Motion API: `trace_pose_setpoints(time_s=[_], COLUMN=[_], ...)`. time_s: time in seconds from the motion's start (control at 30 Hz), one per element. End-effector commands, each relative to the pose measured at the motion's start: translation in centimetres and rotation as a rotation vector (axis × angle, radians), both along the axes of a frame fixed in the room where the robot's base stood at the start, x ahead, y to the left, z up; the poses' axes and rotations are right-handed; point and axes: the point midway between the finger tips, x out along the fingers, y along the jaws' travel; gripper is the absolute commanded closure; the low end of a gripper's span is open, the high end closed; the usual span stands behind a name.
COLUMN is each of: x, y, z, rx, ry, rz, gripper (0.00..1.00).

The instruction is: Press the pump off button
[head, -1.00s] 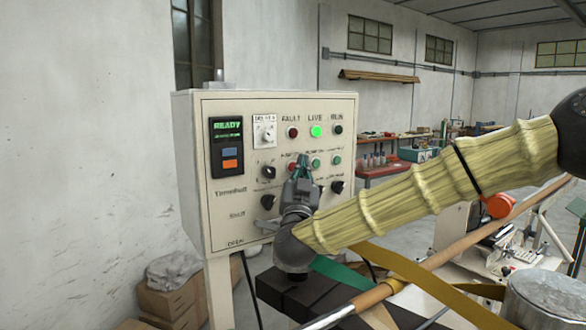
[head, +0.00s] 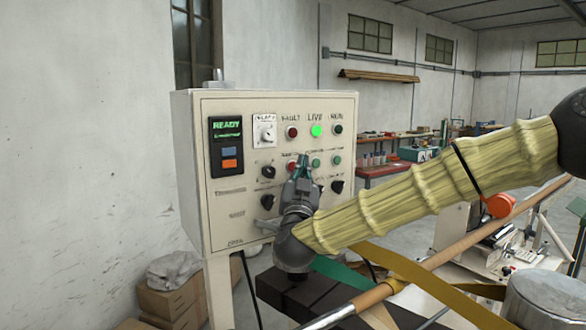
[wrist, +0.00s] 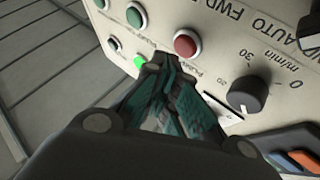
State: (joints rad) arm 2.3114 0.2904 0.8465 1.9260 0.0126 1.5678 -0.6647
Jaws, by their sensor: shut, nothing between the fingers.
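The cream control panel (head: 225,215) stands ahead. Its middle row has a red button (head: 292,166), a green button (head: 316,162) and another green one (head: 337,160). The red button also shows in the wrist view (wrist: 187,43), with a green button (wrist: 136,16) to its left. The labels beside them are too blurred to read surely, so I cannot confirm which is pump off. My gripper (head: 303,158) is shut and empty at the panel, its tips close to the red button. In the wrist view the tips (wrist: 160,62) lie just below-left of that button, apart from it in the picture.
A lit green lamp (head: 316,131) and a red lamp (head: 292,132) sit above the buttons. Black knobs (head: 268,171) and a display (head: 226,147) are to the left. A brown rod (head: 440,255) and yellow strap (head: 400,265) run below my arm.

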Motion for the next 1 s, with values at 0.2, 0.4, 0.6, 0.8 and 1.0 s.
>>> trace_pose_setpoints(time_s=[0.2, 0.4, 0.6, 0.8, 1.0], x=[0.33, 0.75, 0.78, 0.81, 0.95], y=[0.22, 0.52, 0.51, 0.53, 0.63], z=[-0.09, -0.05, -0.01, -0.03, -0.03], rx=[0.0, 0.0, 0.0, 0.0, 0.0], ry=[-0.001, -0.001, 0.0, 0.0, 0.0], rz=[0.0, 0.001, 0.0, 0.0, 0.0], gripper=[1.0, 1.0, 1.0, 1.0, 1.0])
